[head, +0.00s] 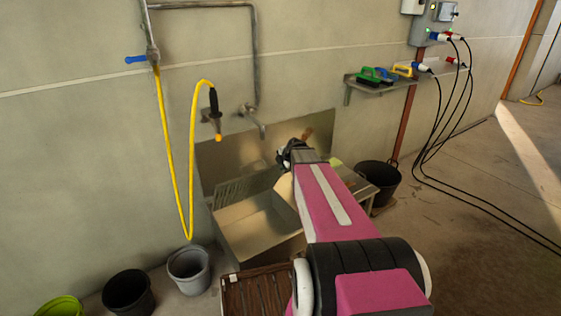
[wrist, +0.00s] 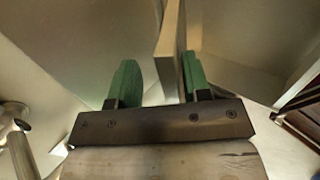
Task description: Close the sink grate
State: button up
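The metal sink (head: 258,222) stands against the wall, its basin open to view. A slatted metal piece, which looks like the grate (head: 232,190), shows at the back left of the basin, raised along the wall side. My gripper (head: 297,146) is over the back right of the sink, partly hidden by my arm. In the wrist view, my gripper (wrist: 160,82) has its green fingers apart. The edge of a metal plate (wrist: 170,40) runs between them, close to the right finger and clear of the left one. I cannot tell whether this plate belongs to the grate.
A tap (head: 254,120) and a yellow hose (head: 163,140) hang on the wall above the sink. A slatted brown crate (head: 245,294) stands in front. Buckets stand left (head: 188,270) and right (head: 376,178) of the sink. A shelf with brushes (head: 378,78) is at the upper right.

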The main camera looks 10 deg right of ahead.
jog(key=s, duration=0.1)
jog(key=s+d+f, duration=0.1)
jog(key=shift+s+f, duration=0.3)
dwell(0.3)
jog(key=w+r+v, duration=0.1)
jog(key=v, duration=0.9)
jog(key=shift+s+a+r, duration=0.15)
jog(key=shift+s, duration=0.05)
dwell(0.9)
